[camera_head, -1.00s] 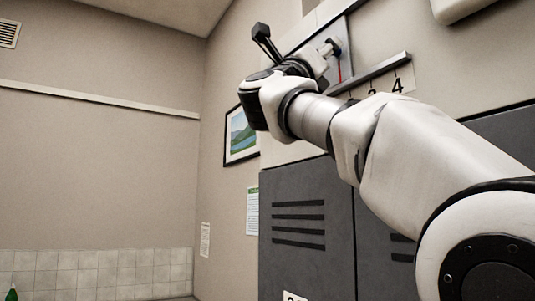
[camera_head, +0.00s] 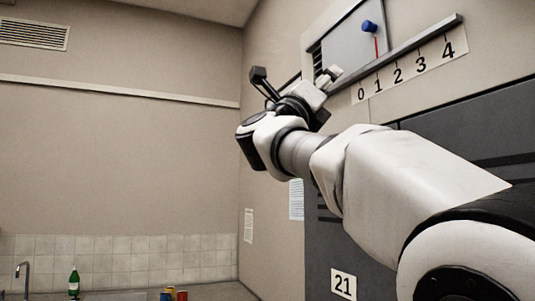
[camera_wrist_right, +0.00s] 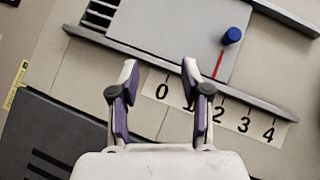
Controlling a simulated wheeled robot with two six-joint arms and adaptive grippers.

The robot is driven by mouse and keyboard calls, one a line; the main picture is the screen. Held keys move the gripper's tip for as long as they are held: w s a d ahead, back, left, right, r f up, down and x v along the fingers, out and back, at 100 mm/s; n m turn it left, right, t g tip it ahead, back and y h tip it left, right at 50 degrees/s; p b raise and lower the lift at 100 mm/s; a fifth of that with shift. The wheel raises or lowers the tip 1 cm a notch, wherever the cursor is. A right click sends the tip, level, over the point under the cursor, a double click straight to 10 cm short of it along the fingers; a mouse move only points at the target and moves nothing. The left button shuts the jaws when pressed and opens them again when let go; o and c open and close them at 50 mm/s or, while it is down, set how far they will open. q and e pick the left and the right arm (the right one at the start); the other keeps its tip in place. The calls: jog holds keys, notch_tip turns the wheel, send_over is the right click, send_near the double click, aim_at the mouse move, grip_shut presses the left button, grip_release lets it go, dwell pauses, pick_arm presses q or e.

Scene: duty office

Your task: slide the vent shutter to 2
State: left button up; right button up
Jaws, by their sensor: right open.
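The vent shutter (camera_head: 345,43) is a grey sliding plate on the wall. It has a blue knob (camera_head: 369,26) and a red pointer line (camera_head: 376,47). The pointer stands close to 1 on the number strip (camera_head: 410,68), marked 0 to 4; in the right wrist view it seems between 1 and 2. My right gripper (camera_head: 328,76) is below and left of the knob, apart from it. In the right wrist view its two fingers (camera_wrist_right: 160,68) are spread and empty, and the knob (camera_wrist_right: 232,36) is up and right of them. The fingers hide the 1 mark partly. My left gripper is out of view.
A rail (camera_head: 395,53) runs under the shutter, above the numbers. Dark vent slats (camera_wrist_right: 101,14) show left of the plate. Grey lockers (camera_head: 470,125) stand below. A green bottle (camera_head: 74,283) and small cans are far off at lower left.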

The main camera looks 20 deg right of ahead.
jog(key=w+f+n+t+y+p, duration=0.2)
jog(key=w+f+n, duration=0.9)
jog(key=n, duration=0.7)
jog(key=shift+d+f+t+y, duration=0.2)
jog(key=shift+d+t+y, duration=0.25)
jog(key=shift+t, duration=0.35)
